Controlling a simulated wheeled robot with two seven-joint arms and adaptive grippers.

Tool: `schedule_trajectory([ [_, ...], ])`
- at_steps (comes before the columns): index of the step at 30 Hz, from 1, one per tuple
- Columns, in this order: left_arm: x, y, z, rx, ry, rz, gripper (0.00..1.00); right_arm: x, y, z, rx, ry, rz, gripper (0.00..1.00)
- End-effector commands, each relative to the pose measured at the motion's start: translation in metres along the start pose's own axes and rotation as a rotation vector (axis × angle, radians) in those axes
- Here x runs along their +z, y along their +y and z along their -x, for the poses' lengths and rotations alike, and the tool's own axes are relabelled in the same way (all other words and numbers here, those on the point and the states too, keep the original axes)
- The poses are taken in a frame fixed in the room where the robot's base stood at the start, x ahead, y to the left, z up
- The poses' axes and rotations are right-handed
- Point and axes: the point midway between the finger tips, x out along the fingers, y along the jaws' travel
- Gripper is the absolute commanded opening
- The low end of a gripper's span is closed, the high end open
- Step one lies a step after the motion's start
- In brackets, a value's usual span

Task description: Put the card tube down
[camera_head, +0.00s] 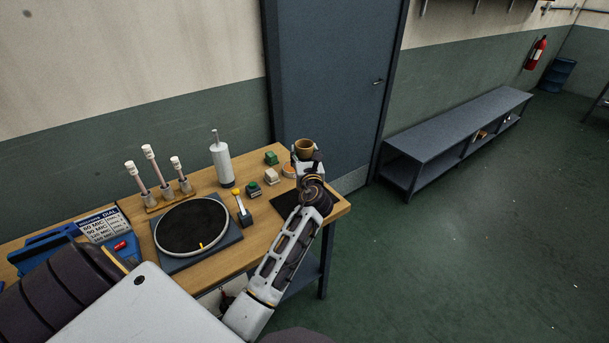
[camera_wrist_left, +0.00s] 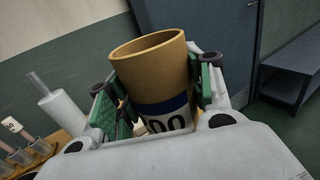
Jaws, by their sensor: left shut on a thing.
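The card tube (camera_head: 305,147) is a short brown open-topped cylinder at the right end of the wooden bench (camera_head: 337,207). In the left wrist view the card tube (camera_wrist_left: 150,68) has a white and blue label with dark figures, partly hidden by my gripper. My left gripper (camera_head: 305,163) is shut on the tube, its green finger pads on either side; it also shows in the left wrist view (camera_wrist_left: 153,95). The tube is close to upright. I cannot tell whether its base touches anything. My right gripper is not in view.
A black mat (camera_head: 284,206) lies under my left arm. Small green and pale blocks (camera_head: 271,176), a white pump bottle (camera_head: 222,162), a round black disc (camera_head: 190,227) and capped sticks in a rack (camera_head: 160,196) stand further left. A grey door (camera_head: 330,80) is behind.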

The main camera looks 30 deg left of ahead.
Motion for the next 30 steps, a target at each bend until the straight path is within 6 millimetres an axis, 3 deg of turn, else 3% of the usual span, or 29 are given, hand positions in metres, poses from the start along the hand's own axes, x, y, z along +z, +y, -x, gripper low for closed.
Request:
schedule_trajectory([
  [6, -0.025, 0.000, 0.000, 0.000, 0.000, -0.001, 0.24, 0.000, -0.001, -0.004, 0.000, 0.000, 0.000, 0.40],
  [20, -0.030, 0.000, 0.000, 0.000, 0.000, 0.000, 0.24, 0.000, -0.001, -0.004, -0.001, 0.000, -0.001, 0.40],
  [30, -0.063, 0.000, 0.000, -0.001, 0.001, -0.002, 0.24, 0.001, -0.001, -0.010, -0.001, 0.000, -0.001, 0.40],
])
